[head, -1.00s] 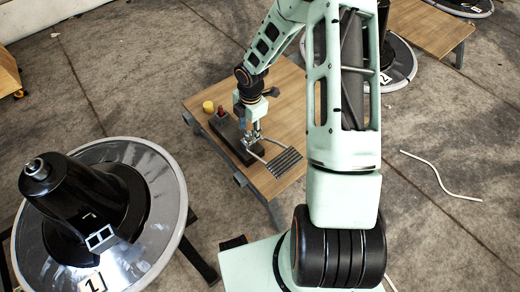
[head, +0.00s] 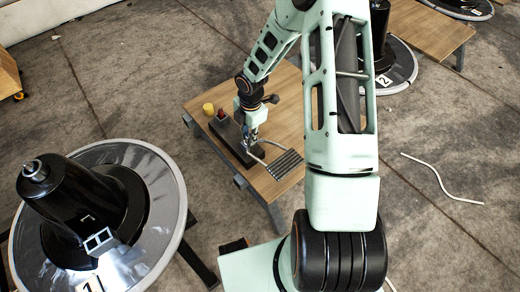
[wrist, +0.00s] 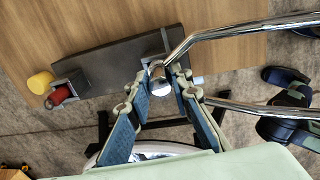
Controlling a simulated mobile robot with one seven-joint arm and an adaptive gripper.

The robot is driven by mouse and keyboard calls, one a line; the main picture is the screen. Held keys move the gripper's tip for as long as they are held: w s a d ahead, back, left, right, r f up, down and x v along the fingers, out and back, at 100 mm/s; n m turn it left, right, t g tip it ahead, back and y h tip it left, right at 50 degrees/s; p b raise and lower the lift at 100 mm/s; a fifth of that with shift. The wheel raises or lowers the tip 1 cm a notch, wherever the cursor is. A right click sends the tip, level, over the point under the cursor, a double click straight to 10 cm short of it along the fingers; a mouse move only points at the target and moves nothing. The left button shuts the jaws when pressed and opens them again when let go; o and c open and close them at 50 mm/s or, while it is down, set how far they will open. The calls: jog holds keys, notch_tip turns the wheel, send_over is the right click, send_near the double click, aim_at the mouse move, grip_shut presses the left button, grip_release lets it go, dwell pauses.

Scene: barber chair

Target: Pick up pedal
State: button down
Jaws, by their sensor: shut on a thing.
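The pedal has chrome tube arms and a dark ribbed foot pad (head: 284,164) above the right front part of the wooden table (head: 277,95). In the wrist view its two chrome tubes (wrist: 225,33) run off to the right from a chrome end piece. My gripper (head: 252,146) is at the pedal's chrome end, beside a dark grey block. In the wrist view my gripper (wrist: 163,90) has its blue-padded fingers closed on either side of that end piece. I cannot tell whether the pedal is clear of the table.
The dark grey block (wrist: 115,62) lies on the table, with a red item (wrist: 57,97) and a yellow cylinder (wrist: 41,82) near its end. A black chair base on a round disc (head: 150,245) stands at the left. A pale cable (head: 440,180) lies on the floor.

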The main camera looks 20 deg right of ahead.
jog(key=shift+r, duration=0.2)
notch_tip(320, 180, up, 26)
jog(key=p, duration=1.3)
jog(key=shift+p, duration=0.35)
jog(key=shift+r, duration=0.2)
